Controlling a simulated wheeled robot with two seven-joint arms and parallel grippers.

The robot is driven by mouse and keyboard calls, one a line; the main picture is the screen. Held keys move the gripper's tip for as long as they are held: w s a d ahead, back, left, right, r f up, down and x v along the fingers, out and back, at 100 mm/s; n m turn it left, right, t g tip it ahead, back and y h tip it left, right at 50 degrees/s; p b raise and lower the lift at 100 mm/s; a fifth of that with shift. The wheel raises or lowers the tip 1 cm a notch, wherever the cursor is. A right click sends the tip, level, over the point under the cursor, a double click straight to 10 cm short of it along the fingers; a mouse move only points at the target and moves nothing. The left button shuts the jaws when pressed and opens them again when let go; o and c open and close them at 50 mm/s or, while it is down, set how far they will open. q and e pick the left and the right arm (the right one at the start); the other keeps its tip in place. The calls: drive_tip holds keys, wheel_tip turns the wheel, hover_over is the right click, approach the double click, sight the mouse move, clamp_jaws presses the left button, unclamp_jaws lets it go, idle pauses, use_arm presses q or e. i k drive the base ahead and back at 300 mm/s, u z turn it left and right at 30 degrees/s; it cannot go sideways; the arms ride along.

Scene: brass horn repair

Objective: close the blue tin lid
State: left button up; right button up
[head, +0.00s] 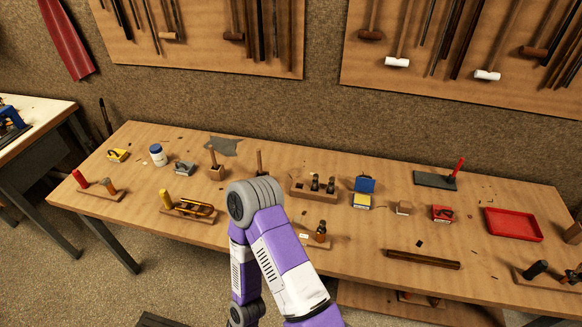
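The blue tin (361,202) stands on the workbench, right of centre, with a yellow patch on its body. Its blue lid (365,184) is open and stands up at the back of the tin. One of my purple and white arms rises from the bottom of the head view in front of the bench, left of the tin. Its bent joint hides part of the bench. Neither of my grippers shows in this view, and nothing of mine touches the tin.
A wooden block with dark pieces (314,186) stands left of the tin. A small wooden block (403,208), a red tin (442,213) and a red tray (513,224) are to its right. A wooden trough (423,259) lies in front. Tool boards hang behind.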

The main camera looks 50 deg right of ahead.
sight(365, 184)
drive_tip(key=u, duration=1.2)
drive_tip(key=k, duration=2.35)
drive_tip(key=z, duration=0.9)
